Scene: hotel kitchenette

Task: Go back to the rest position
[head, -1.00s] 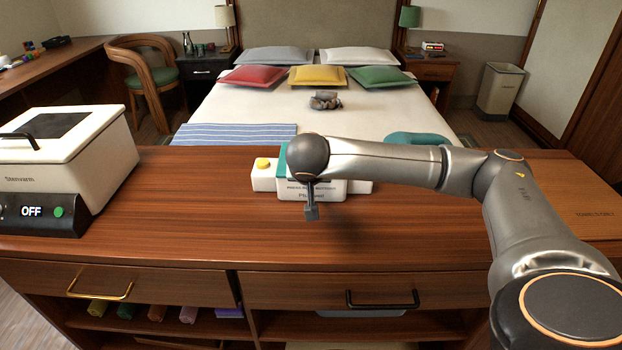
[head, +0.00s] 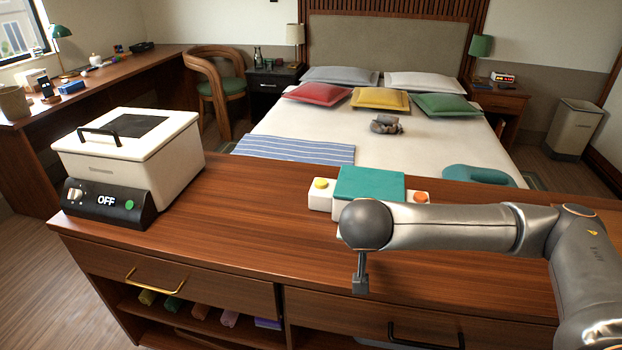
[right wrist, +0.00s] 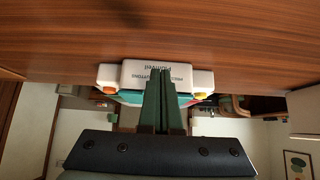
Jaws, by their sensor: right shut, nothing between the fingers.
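My right arm reaches in from the right in the head view, with its gripper (head: 361,284) pointing down above the front part of the wooden counter (head: 250,215). The right gripper is shut and empty; its two dark green fingers (right wrist: 163,105) lie together in the right wrist view. Behind it stands a white device with a teal top (head: 370,184), a yellow button (head: 321,184) and an orange button (head: 421,197). In the right wrist view this device (right wrist: 150,75) appears upside down beyond the fingers, apart from them. My left gripper is not in view.
A white lidded box (head: 130,150) with a dark base reading OFF stands on the counter's left. Drawers with a gold handle (head: 143,283) and a black handle (head: 425,338) are below. A bed (head: 330,122) lies behind. The counter between box and device is clear.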

